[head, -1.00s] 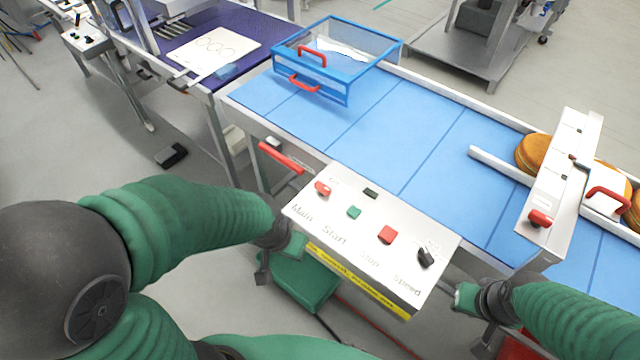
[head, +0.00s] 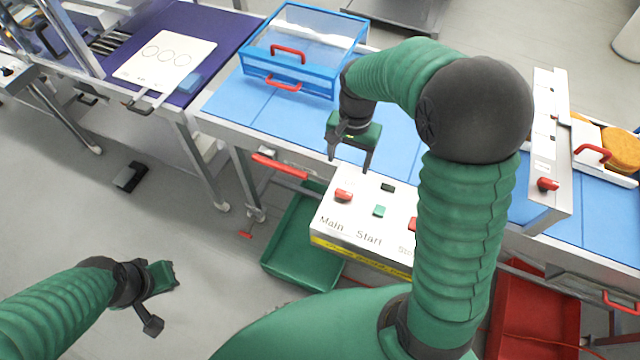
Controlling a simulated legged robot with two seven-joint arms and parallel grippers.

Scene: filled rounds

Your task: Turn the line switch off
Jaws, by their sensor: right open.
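The white control box (head: 365,222) stands at the front edge of the blue conveyor. It carries a red knob (head: 343,195) by the word Main, a green button (head: 379,211) by Start and a red button (head: 413,224), partly hidden by my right arm. The Speed knob is hidden behind that arm. My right gripper (head: 350,161) is open and empty, fingers pointing down, just above and behind the red Main knob, apart from it. My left gripper (head: 166,300) is open and empty over the floor at the lower left, well away from the box.
A blue-framed bin (head: 290,84) with red handles sits on the conveyor (head: 235,110). A red handle (head: 279,166) sticks out left of the box. A green crate (head: 285,255) and a red crate (head: 540,320) stand below. A white gantry (head: 545,150) crosses the belt at right.

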